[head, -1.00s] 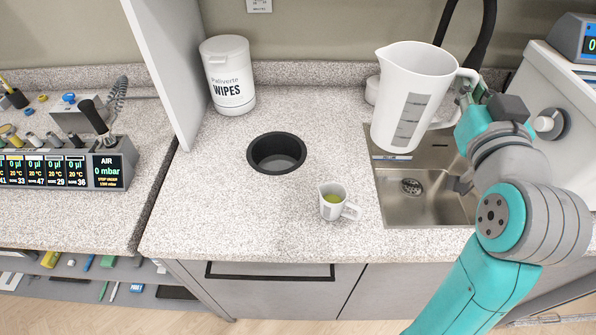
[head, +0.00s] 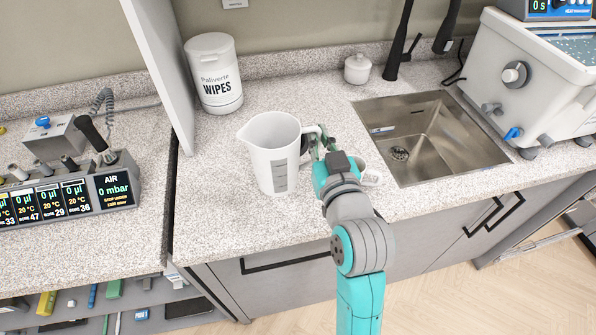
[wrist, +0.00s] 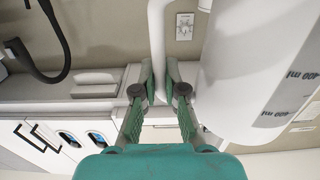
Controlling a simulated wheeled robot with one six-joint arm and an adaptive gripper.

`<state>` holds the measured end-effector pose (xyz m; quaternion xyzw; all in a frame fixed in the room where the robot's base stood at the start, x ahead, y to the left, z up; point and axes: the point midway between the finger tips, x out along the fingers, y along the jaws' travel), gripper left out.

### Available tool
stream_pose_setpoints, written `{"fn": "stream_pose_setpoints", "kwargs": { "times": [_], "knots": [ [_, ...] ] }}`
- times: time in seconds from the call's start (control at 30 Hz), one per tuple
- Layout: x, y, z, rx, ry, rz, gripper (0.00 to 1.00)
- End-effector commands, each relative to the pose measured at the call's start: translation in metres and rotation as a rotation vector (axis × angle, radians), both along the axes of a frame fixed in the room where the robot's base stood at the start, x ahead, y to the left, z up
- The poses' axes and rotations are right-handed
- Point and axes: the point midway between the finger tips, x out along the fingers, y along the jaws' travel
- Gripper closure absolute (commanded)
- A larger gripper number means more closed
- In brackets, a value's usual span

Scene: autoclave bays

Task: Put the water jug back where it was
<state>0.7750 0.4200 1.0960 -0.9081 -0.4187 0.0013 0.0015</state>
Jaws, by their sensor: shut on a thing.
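The water jug (head: 273,150) is white, with grey measuring marks, and is upright over the counter left of the sink in the head view. My gripper (head: 318,146) is at its right side, shut on the jug's handle. In the wrist view the handle (wrist: 157,40) runs between the fingers of my gripper (wrist: 160,85), and the jug's body (wrist: 262,75) fills the right side. I cannot tell whether the jug's base touches the counter. The black-rimmed round opening in the counter is hidden behind the jug.
A white mug (head: 371,179) is close by, mostly hidden behind my gripper. The sink (head: 430,140) is to the right, with a small white lidded pot (head: 357,70) behind it. A wipes tub (head: 214,75) stands back left beside a white partition (head: 160,60).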

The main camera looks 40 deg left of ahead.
Motion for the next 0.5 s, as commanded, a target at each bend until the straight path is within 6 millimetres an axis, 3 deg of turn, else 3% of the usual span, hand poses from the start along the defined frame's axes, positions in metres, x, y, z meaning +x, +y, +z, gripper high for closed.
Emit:
{"fn": "stream_pose_setpoints", "kwargs": {
  "times": [0.1,0.37,0.5],
  "knots": [
    [0.000,0.000,-0.018,0.001,0.001,0.001,1.00],
    [0.000,0.000,-0.036,0.002,-0.001,0.000,1.00],
    [0.000,0.000,-0.056,0.001,0.002,0.001,1.00]
  ]
}}
